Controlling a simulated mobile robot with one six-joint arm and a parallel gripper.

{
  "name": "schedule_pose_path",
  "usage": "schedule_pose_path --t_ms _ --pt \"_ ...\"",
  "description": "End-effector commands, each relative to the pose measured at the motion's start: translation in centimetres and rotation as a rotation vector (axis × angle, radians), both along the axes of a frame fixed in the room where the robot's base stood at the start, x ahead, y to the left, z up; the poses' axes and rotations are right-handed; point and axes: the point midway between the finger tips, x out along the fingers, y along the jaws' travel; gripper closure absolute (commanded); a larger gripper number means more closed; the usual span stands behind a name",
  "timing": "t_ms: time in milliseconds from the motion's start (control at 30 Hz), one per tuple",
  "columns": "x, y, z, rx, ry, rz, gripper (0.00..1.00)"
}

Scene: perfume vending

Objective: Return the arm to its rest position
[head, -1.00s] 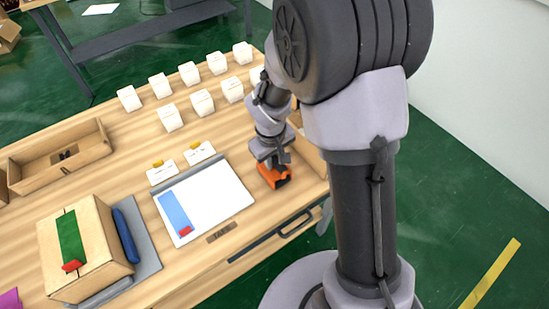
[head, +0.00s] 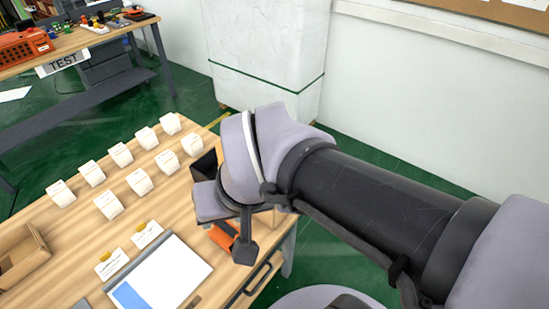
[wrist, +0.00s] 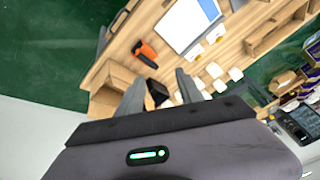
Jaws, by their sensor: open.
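My arm reaches in from the right in the head view, with its wrist end over the right end of the wooden table (head: 70,235). My gripper (wrist: 160,88) shows in the wrist view with its two grey fingers spread apart and nothing between them. It is above the table, apart from its surface. An orange object (wrist: 145,50) lies on the table ahead of the fingers. In the head view the orange object (head: 222,236) is partly hidden by my wrist.
Two rows of white boxes (head: 138,182) stand on the table. A white board with a blue strip (head: 175,270) lies near the front edge. A dark open box (head: 205,165) sits beside my wrist. A tall white wrapped block (head: 265,50) stands behind; green floor is clear on the right.

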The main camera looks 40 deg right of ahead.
Motion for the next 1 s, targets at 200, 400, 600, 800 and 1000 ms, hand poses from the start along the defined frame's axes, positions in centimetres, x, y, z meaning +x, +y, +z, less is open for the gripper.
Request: schedule_pose_path --t_ms 200,400,600,800,1000 --pt "-3.9 1.1 1.3 0.119 -0.073 -0.105 0.57" --pt "-3.9 1.1 1.3 0.119 -0.073 -0.105 0.57" --pt "-3.8 1.1 -1.0 0.118 -0.073 -0.104 0.57" --pt "-3.8 1.1 -0.9 0.118 -0.073 -0.104 0.57" --pt "-3.8 1.1 -0.9 0.118 -0.073 -0.104 0.57"
